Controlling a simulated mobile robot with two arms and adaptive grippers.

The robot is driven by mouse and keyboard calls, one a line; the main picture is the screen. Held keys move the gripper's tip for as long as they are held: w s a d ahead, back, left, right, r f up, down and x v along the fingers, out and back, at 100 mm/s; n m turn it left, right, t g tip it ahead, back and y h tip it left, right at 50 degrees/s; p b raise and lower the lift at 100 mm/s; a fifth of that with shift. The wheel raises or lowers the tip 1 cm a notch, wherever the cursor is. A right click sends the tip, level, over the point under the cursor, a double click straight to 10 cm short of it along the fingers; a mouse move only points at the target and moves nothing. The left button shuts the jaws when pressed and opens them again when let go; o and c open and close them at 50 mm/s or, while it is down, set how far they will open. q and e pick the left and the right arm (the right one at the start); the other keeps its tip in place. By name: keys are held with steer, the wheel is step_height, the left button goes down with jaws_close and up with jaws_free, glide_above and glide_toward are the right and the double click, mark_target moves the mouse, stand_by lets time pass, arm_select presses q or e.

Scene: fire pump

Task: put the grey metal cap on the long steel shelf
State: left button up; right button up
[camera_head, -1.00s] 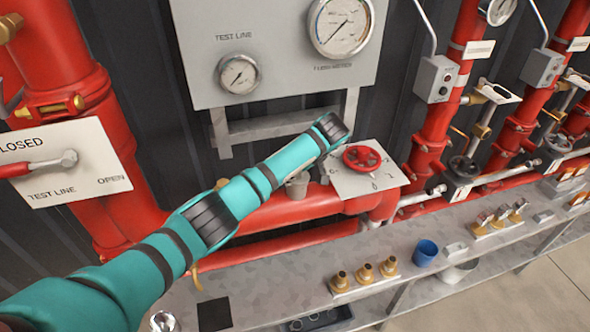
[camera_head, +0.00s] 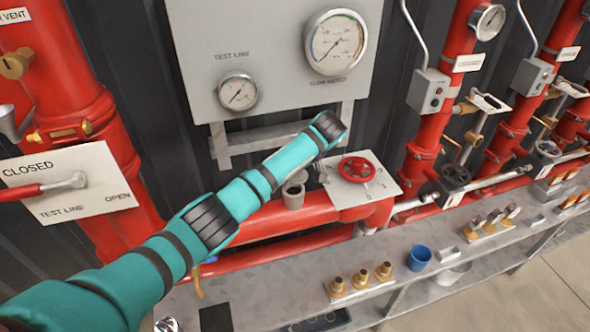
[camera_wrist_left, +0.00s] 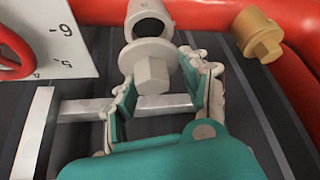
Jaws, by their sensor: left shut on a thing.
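The grey metal cap (camera_wrist_left: 150,70), a round flange with a hexagonal end, is between the fingers of my left gripper (camera_wrist_left: 168,82) in the left wrist view. My left gripper is shut on it. Behind the cap is a grey pipe stub (camera_wrist_left: 148,18) with a dark open mouth. The cap looks off the mouth, but the gap is hard to judge. In the head view my left forearm covers most of the gripper, and the stub (camera_head: 293,194) shows just below the forearm. The long steel shelf (camera_head: 265,285) runs along the bottom. My right gripper is not in view.
The shelf carries brass fittings (camera_head: 361,280), a blue cup (camera_head: 419,257) and a black square (camera_head: 215,317). Bare shelf lies between the square and the fittings. A red handwheel (camera_head: 357,168) and red pipes are close to the stub; a gauge panel (camera_head: 270,60) is above.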

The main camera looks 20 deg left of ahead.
arm_select(q)
steer(key=shift+r, duration=0.5)
steer(key=shift+f, duration=0.1)
